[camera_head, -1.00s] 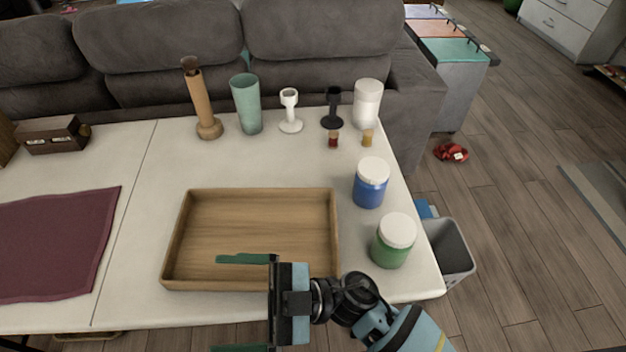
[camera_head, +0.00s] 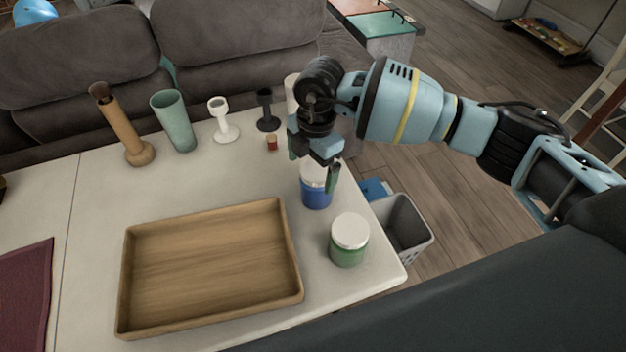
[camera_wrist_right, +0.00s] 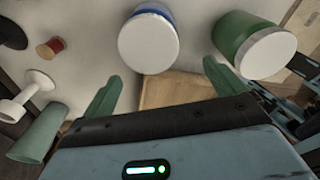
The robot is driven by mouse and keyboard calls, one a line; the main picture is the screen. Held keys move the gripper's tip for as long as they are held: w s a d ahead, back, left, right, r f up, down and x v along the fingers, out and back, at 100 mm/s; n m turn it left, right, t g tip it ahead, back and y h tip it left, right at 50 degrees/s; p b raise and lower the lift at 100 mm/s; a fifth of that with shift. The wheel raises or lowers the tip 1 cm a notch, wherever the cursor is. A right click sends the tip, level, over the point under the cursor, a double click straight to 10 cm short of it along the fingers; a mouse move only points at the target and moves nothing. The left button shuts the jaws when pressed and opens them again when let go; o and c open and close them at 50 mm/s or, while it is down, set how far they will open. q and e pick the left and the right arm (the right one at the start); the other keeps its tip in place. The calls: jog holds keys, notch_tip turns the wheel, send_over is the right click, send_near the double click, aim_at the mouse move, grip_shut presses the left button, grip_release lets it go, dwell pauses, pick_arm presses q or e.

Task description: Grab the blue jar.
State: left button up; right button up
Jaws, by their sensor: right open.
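The blue jar (camera_head: 316,192) with a white lid stands upright on the white table near its right edge. In the right wrist view the blue jar (camera_wrist_right: 148,41) shows mostly its lid, just beyond the fingertips. My right gripper (camera_head: 314,168) is open above the jar, with its fingers pointing down and partly covering the lid. In the right wrist view its two green fingers (camera_wrist_right: 160,88) are spread with nothing between them but a view of the table and tray. I cannot tell whether the fingers touch the jar. My left gripper is not in view.
A green jar (camera_head: 349,240) with a white lid stands close in front of the blue jar. An empty wooden tray (camera_head: 284,298) lies to the left.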

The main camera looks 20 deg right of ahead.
aim_at(321, 171)
jog(key=d, duration=0.1)
jog(key=w+d+h, duration=0.1)
jog(key=d, duration=0.1)
jog(key=shift+f, duration=0.2)
jog(key=shift+a+f, duration=0.2)
jog(key=shift+f, duration=0.7)
jog(key=shift+w+a+f+b, duration=0.1)
jog(key=shift+a+f+b, duration=0.05)
jog(key=shift+f, duration=0.85)
jog(key=shift+w+a+f+b, duration=0.1)
jog(key=shift+f, duration=0.95)
jog(key=shift+w+a+f+b, duration=0.1)
jog(key=shift+a+f+b, duration=0.05)
jog(key=shift+f, duration=0.85)
jog(key=c, duration=1.2)
notch_tip(321, 171, up, 10)
jog(key=shift+r+p, duration=0.1)
jog(key=shift+p, duration=0.3)
